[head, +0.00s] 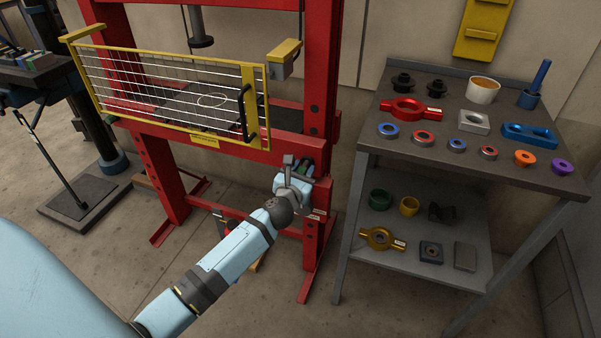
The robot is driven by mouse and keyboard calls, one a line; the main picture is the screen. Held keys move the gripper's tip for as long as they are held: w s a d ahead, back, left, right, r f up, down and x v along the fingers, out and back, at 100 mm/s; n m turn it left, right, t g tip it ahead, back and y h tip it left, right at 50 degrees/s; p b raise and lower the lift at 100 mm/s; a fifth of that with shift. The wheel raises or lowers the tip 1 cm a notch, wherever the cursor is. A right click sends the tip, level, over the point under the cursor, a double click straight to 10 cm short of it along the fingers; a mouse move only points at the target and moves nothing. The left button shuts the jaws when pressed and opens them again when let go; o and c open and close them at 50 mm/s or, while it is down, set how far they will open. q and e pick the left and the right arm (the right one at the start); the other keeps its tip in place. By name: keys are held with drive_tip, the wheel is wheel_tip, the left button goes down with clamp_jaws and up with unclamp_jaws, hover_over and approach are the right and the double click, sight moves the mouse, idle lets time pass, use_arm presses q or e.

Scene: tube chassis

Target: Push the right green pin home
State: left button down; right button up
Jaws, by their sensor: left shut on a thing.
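The red press frame (322,90) stands at the centre, with its right upright running down past the bed beam. A small green part, the right green pin (305,171), shows at this upright just below the beam. My left gripper (300,168) is at the pin and shut on it. The fingers hide much of the pin, so I cannot tell how deep it sits in the upright. My right gripper is out of view.
A yellow-framed mesh guard (180,95) with a black handle spans the press front above my gripper. A grey two-level table (365,135) with rings, bushings and fixtures stands close on the right. Another dark machine (95,120) stands at left. Floor in front is mostly clear.

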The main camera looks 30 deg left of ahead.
use_arm(q)
drive_tip(key=c, duration=0.8)
unclamp_jaws()
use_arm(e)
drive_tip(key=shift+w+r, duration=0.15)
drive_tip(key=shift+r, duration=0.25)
use_arm(q)
drive_tip(key=shift+s, duration=0.1)
drive_tip(key=shift+s+d, duration=0.1)
drive_tip(key=shift+s, duration=0.2)
drive_tip(key=shift+p+v, duration=0.9)
drive_tip(key=shift+v, duration=5.6)
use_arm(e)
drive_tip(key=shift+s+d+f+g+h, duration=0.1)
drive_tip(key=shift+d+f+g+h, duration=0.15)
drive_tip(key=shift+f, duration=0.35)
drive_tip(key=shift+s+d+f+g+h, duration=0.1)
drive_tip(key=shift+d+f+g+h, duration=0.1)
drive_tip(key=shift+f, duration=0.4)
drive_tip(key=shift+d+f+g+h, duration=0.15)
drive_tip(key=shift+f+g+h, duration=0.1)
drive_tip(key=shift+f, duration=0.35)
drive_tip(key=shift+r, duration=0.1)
